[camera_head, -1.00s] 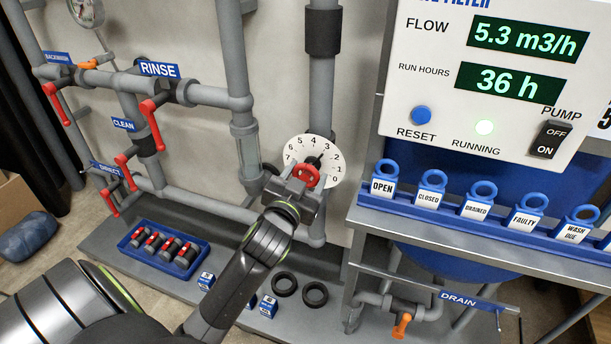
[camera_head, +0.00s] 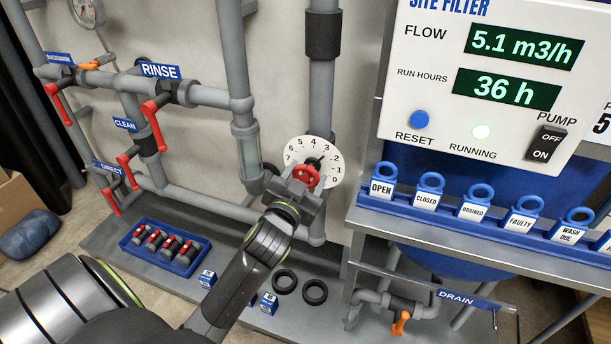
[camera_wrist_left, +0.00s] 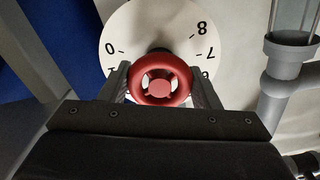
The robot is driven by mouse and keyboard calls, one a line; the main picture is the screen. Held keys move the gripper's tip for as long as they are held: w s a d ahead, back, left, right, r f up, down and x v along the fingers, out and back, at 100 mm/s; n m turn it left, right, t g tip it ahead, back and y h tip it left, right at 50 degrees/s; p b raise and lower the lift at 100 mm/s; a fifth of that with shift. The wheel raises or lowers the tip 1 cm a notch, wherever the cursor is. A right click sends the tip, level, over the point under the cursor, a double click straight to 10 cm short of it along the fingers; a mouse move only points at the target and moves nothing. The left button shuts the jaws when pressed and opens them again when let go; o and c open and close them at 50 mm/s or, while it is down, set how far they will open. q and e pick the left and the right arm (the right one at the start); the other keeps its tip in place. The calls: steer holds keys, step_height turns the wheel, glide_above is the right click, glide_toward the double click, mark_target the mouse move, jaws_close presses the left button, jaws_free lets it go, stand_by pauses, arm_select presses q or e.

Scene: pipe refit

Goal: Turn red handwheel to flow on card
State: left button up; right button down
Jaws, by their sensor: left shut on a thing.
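The red handwheel (camera_head: 306,176) sits in front of a white numbered dial (camera_head: 318,150) on the grey pipe. My left gripper (camera_head: 302,184) is shut on the handwheel. In the left wrist view the handwheel (camera_wrist_left: 160,80) lies between the two fingers, with the dial (camera_wrist_left: 125,40) behind it, partly hidden. The dial's dark pointer lies between the low numbers and 3, but its exact reading is too small to tell. The flow display (camera_head: 524,47) reads 5.1 m3/h, and run hours read 36 h. The flow card is not clearly seen. My right gripper is not in view.
A shelf at right holds several blue ring tags (camera_head: 470,205). Red-handled valves (camera_head: 150,112) line the left pipes. A blue tray (camera_head: 165,247) of red-banded parts and two black rings (camera_head: 315,292) lie on the lower ledge. The drain valve (camera_head: 401,322) has an orange handle.

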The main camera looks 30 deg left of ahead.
arm_select(q)
steer(key=o, duration=1)
steer(key=shift+c, duration=0.2)
steer(key=shift+s+d, duration=0.15)
steer(key=shift+s, duration=0.45)
steer(key=v, duration=1.6)
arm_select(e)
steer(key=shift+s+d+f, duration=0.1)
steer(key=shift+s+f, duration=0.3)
arm_select(q)
steer(key=shift+s+d, duration=0.1)
steer(key=shift+d, duration=0.05)
